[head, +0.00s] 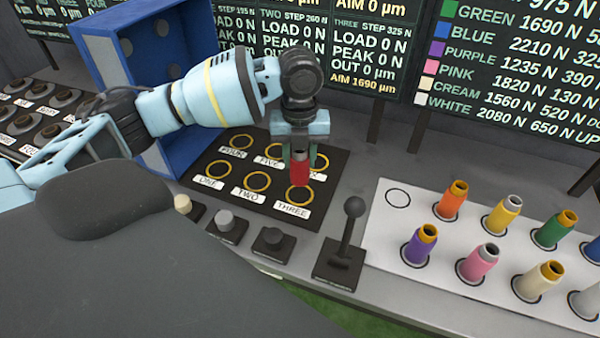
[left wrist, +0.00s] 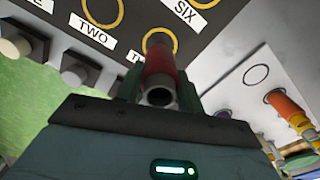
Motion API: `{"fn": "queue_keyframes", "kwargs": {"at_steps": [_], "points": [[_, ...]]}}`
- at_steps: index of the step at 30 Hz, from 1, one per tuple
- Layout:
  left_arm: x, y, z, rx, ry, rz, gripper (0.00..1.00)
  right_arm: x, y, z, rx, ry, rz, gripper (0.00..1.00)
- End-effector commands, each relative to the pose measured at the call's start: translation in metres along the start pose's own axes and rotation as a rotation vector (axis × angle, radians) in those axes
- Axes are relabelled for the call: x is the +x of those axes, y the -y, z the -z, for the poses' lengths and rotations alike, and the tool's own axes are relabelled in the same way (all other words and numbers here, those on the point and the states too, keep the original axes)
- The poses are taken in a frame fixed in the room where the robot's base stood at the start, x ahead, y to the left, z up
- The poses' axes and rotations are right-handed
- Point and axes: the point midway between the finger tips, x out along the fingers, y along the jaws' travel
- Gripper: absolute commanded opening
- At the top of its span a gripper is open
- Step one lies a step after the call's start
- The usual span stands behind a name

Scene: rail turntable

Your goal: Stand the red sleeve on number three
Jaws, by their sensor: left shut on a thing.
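The red sleeve (head: 300,170) is held upright in my left gripper (head: 300,155), which points down over the black pad. In the left wrist view the red sleeve (left wrist: 161,72) sits between the fingers, with its open end toward the camera. The pad's yellow ring for number three (head: 299,198) is just below the sleeve, its far side partly hidden. In the left wrist view the ring (left wrist: 160,38) shows beyond the sleeve. I cannot tell whether the sleeve touches the pad. My right gripper is not in view.
The black pad (head: 228,207) has several labelled rings, all empty. A lever (head: 345,240) and several knobs stand in front. A white tray (head: 378,247) at right holds coloured sleeves and one empty circle (head: 397,198). A blue box (head: 185,150) stands behind my left arm.

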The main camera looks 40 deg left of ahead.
Motion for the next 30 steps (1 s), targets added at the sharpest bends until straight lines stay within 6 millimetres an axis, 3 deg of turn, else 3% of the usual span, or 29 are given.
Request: {"fn": "queue_keyframes", "kwargs": {"at_steps": [4, 12, 26, 27, 30], "points": [[0.007, 0.000, 0.000, -0.001, 0.000, -0.001, 0.03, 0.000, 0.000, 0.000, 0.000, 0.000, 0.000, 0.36], [0.045, 0.000, 0.000, -0.001, -0.001, 0.000, 0.03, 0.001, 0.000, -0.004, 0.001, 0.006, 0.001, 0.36], [0.051, 0.000, 0.000, -0.001, 0.001, 0.001, 0.03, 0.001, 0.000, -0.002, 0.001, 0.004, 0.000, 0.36], [0.052, 0.000, 0.000, -0.001, 0.001, 0.000, 0.39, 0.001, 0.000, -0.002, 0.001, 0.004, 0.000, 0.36], [0.052, 0.000, 0.000, -0.001, 0.001, 0.000, 0.52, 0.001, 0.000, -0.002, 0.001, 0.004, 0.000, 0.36]]}}
